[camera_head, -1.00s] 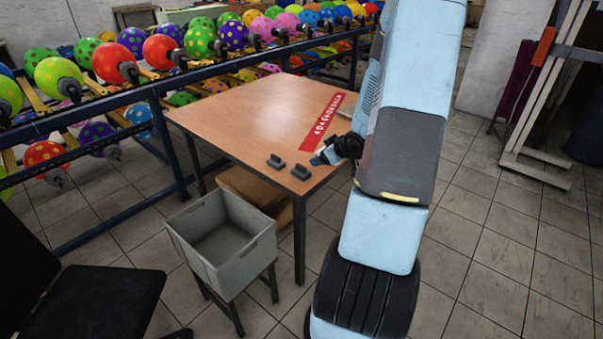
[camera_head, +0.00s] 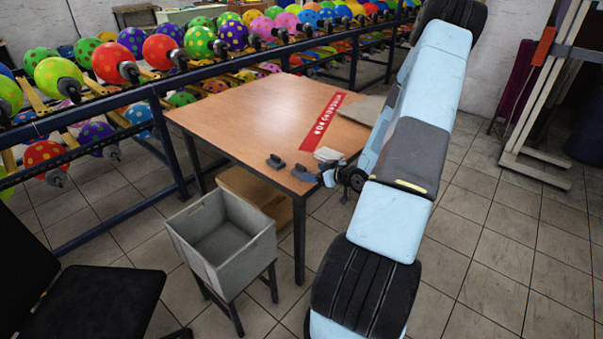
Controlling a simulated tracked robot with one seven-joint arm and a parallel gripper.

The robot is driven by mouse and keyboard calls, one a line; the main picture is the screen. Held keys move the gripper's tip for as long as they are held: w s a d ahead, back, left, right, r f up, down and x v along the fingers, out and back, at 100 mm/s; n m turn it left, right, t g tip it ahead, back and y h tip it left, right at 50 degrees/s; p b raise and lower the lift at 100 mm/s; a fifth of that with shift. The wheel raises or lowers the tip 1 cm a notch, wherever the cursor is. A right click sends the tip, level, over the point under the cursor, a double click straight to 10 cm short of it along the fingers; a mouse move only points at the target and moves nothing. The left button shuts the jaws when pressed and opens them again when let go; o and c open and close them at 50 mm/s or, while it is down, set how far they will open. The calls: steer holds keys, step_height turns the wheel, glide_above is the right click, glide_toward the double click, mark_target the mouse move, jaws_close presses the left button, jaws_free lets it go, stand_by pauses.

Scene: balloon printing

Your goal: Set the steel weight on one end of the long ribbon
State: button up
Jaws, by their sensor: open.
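The long red ribbon (camera_head: 322,125) with white markings lies flat across the right part of the wooden table (camera_head: 235,122). One dark steel weight (camera_head: 276,162) sits near the table's front edge. No weight is on the ribbon.
A small pale grey item (camera_head: 328,154) lies near the ribbon's near end, and a flat grey piece (camera_head: 366,109) is farther back, partly behind my arm. A grey bin (camera_head: 222,243) stands before the table. Balloon racks (camera_head: 155,95) run along the left and back.

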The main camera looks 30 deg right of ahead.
mark_target(306, 170)
steer(key=shift+x, duration=4.2)
steer(key=shift+r, duration=0.15)
steer(key=shift+c, duration=0.2)
jaws_close()
steer(key=shift+r, duration=0.15)
